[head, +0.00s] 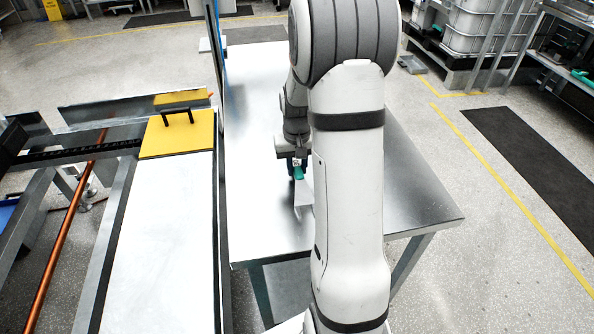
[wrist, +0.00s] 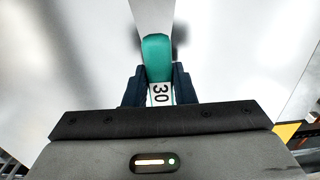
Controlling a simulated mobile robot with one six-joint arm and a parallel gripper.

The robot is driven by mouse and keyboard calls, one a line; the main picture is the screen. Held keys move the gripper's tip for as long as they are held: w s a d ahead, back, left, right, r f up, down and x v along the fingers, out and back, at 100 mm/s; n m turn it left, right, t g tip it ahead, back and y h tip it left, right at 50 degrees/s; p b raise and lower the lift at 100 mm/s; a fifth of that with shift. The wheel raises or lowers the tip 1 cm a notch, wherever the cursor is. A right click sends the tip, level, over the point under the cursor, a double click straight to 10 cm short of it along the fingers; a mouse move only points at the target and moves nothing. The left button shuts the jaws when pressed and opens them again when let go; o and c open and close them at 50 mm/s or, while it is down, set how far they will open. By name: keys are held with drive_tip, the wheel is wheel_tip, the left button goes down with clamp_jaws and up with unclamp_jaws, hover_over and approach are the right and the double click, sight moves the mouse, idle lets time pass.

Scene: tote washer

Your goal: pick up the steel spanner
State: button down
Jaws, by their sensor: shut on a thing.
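The steel spanner (wrist: 158,52) shows in the wrist view as a teal grip with a white tag marked 30 and a pale steel part running to the top edge. My gripper (wrist: 159,88) is shut on it, with a dark finger on each side of the tagged part. In the head view, my gripper (head: 297,165) is low over the steel table, and the spanner (head: 304,195) points toward the near edge. Its far end is cut off in the wrist view. I cannot tell whether it touches the table.
The steel table (head: 262,130) is otherwise bare around the gripper. On the left is a pale bench (head: 165,240) with a yellow, handled panel (head: 178,133) at its far end. A thin upright frame (head: 217,60) stands along the table's left side.

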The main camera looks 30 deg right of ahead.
sight(297, 166)
drive_tip(key=shift+r, duration=0.1)
wheel_tip(297, 166, up, 10)
drive_tip(key=shift+f, duration=0.1)
idle(0.5)
drive_tip(key=c, duration=1.8)
unclamp_jaws()
clamp_jaws()
